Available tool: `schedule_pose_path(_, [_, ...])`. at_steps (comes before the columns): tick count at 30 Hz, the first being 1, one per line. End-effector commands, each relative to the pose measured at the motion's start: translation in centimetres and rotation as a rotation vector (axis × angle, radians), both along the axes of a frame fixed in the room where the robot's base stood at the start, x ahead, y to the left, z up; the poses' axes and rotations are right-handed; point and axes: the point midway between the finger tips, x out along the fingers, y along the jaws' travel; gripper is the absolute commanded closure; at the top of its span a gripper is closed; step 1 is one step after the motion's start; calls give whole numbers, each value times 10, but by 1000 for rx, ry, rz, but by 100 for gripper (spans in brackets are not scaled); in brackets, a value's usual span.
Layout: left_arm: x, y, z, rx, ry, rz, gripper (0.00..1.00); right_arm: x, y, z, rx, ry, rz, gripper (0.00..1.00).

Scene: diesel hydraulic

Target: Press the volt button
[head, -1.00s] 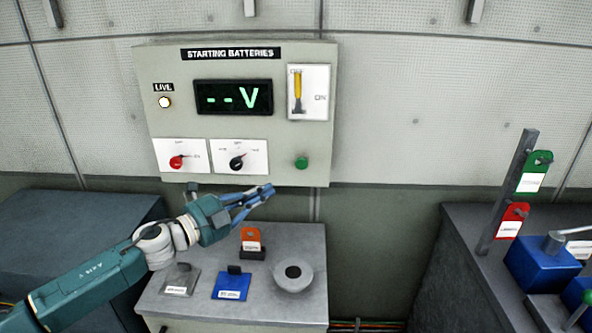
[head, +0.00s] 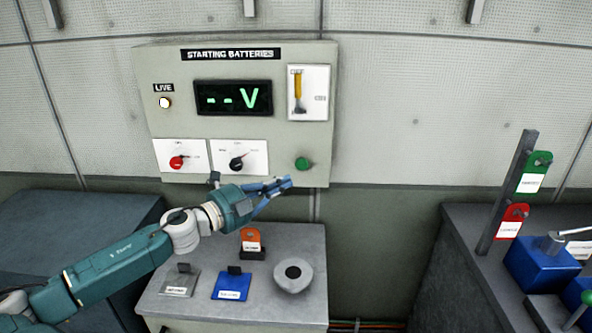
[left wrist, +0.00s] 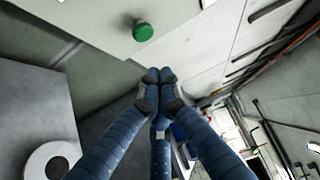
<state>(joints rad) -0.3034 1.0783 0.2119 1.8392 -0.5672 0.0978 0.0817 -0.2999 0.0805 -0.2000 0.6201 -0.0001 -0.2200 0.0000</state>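The starting batteries panel (head: 212,125) hangs on the wall, with a display reading "--V" (head: 233,97). A round green button (head: 303,163) sits at its lower right and also shows in the left wrist view (left wrist: 143,32). No label reading "volt" is legible beside it. My left gripper (head: 288,183) is just below the green button in the head view. In the left wrist view its blue fingertips (left wrist: 160,76) are together, empty, with the green button ahead and a little left of them. They look apart from the button. My right gripper is not in view.
The panel also has a red knob (head: 177,162), a black knob (head: 237,163), a yellow-handled switch (head: 298,90) and a lit lamp (head: 165,102). A grey cabinet (head: 290,240) below bears tags and a round grey piece (head: 293,275). Clear space lies right of the panel.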

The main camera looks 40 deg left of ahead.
Motion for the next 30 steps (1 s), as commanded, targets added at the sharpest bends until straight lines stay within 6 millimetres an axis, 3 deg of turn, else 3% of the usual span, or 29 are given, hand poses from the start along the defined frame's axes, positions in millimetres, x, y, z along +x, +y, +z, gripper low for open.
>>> schedule_pose_path(12, [46,-11,4,-3,-3,1,100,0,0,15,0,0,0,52])
schedule_pose_path(18, [67,3,2,-4,-1,3,100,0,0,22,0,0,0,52])
schedule_pose_path(30, [79,10,-1,-2,1,0,100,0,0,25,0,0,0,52])
